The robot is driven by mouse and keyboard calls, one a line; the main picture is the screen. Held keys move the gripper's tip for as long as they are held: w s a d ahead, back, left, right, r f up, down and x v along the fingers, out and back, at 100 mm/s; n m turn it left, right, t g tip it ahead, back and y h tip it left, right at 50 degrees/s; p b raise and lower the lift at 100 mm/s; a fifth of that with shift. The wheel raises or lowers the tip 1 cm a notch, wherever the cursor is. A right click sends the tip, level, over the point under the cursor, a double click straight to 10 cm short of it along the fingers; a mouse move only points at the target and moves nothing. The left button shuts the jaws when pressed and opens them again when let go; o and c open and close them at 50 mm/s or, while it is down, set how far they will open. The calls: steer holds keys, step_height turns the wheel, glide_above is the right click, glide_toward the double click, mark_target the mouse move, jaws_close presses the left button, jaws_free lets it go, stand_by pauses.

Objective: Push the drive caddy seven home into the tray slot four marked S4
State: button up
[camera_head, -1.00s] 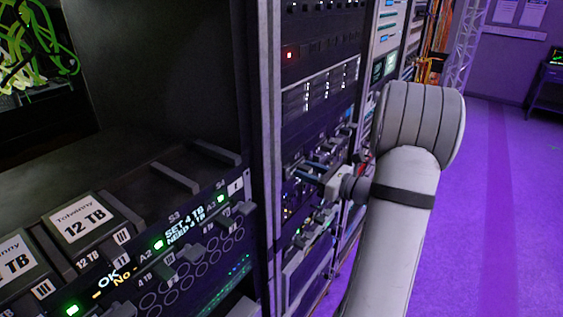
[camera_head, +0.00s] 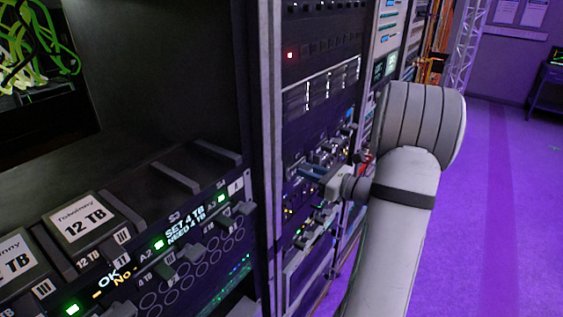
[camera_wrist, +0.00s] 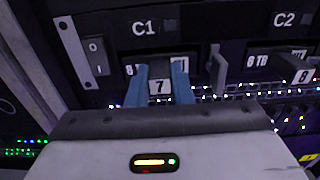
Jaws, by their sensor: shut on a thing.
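Drive caddy seven shows in the wrist view as a dark handle with a white label "7" (camera_wrist: 159,87), in the bay marked C1. My gripper (camera_wrist: 160,82) has its two blue fingers on either side of this handle and is shut on it. In the head view my gripper (camera_head: 312,172) is at the middle rack, and the caddy is too small to tell there. How far the caddy sits in its bay cannot be told. The tray (camera_head: 205,240) is at the lower left, with slot marks S3 and S4 (camera_head: 221,184). The slot by S4 looks empty.
A caddy labelled "8" (camera_wrist: 304,76) is under C2, right of my gripper. A rack post (camera_head: 267,150) stands between the tray and my gripper. Purple floor is clear at the right.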

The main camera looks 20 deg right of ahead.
jaws_close()
steer(key=shift+s+d+r, duration=0.1)
steer(key=shift+s+d, duration=0.1)
steer(key=shift+s, duration=0.1)
steer(key=shift+s+d, duration=0.3)
steer(key=shift+s, duration=0.25)
steer(key=v, duration=1)
steer(key=shift+p, duration=0.4)
stand_by(0.4)
steer(key=v, duration=0.4)
steer(key=shift+a, duration=0.1)
stand_by(0.4)
